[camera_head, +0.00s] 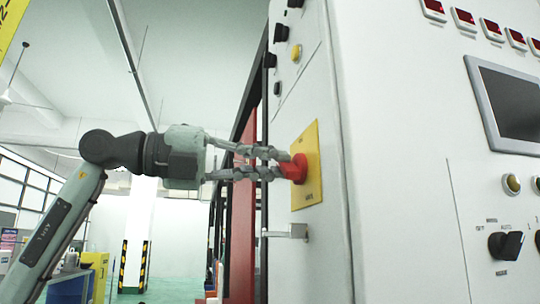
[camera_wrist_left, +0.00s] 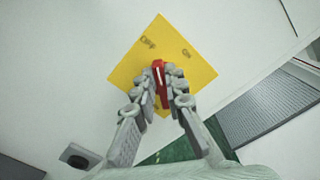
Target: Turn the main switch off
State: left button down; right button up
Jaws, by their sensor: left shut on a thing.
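The main switch is a red rotary handle (camera_head: 299,170) on a yellow plate (camera_head: 311,137), on the side face of the white cabinet. My left gripper (camera_head: 281,163) reaches it from the left, its fingers closed around the handle. In the left wrist view the red handle (camera_wrist_left: 159,70) lies between the fingertips (camera_wrist_left: 160,90), in front of the yellow plate (camera_wrist_left: 190,68). The plate shows as a diamond there, with small lettering at two places; the right one seems to read "ON". The fingers hide part of the handle. My right gripper is not in view.
A metal latch handle (camera_head: 288,232) juts out below the plate. Small black knobs and a yellow button (camera_head: 296,52) sit above it. The front panel has a screen (camera_head: 508,100), red displays and a black selector (camera_head: 506,244). Open room lies left of the cabinet.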

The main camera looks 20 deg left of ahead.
pick_arm(q)
jog(key=shift+n, duration=0.5)
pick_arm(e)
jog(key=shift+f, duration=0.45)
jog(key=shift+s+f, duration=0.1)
pick_arm(q)
jog(key=c, duration=1.6)
grip_release()
jog(key=shift+a, duration=0.1)
jog(key=v, duration=1.1)
jog(key=shift+s+a, duration=0.25)
jog(key=shift+a, duration=0.05)
